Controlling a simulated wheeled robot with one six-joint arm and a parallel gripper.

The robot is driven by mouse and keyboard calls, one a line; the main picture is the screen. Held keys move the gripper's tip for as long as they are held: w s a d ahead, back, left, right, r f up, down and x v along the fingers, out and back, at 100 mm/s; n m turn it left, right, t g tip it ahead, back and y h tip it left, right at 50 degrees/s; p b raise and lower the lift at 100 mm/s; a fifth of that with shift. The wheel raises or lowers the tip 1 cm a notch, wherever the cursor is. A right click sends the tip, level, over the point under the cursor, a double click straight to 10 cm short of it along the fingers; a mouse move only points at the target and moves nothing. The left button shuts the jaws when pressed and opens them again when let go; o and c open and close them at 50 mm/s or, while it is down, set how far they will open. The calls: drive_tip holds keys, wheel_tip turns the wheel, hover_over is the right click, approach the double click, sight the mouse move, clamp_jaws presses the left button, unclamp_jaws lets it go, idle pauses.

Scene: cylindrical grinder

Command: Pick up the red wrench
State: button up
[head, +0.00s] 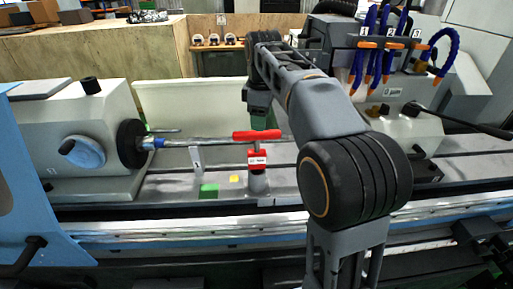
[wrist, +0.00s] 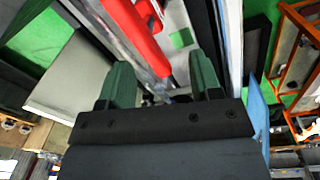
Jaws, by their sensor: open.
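The red wrench (head: 257,135) shows in the head view as a red bar lying level above a red block with a white label, near the middle of the grinder bed. In the wrist view the red wrench (wrist: 138,32) runs slanting from the top towards the gap between the fingers. My gripper (head: 260,121) is just above and behind the bar in the head view, partly hidden by its own wrist. In the wrist view my gripper (wrist: 161,66) has its two green fingers well apart, with nothing held. Whether they touch the wrench I cannot tell.
A grey headstock with a dark chuck (head: 130,144) stands to the left, with a metal shaft (head: 185,143) running right from it. A green block (head: 209,190) and a yellow piece (head: 234,179) lie on the bed. Blue hoses (head: 372,45) hang at the upper right.

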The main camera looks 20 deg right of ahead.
sight(257, 140)
drive_tip(key=w+r+n, duration=0.1)
drive_tip(key=w+r+n+p, duration=0.1)
drive_tip(key=w+n, duration=0.1)
drive_tip(key=shift+w+r+g, duration=0.25)
drive_tip(key=shift+r+g, duration=0.1)
drive_tip(key=shift+g, duration=0.05)
wheel_tip(257, 140, down, 8)
drive_tip(key=shift+w+f+b, duration=0.1)
drive_tip(key=shift+b, duration=0.2)
drive_tip(key=shift+f+p, duration=0.5)
drive_tip(key=shift+f, duration=2.1)
drive_tip(key=shift+r, duration=0.1)
clamp_jaws()
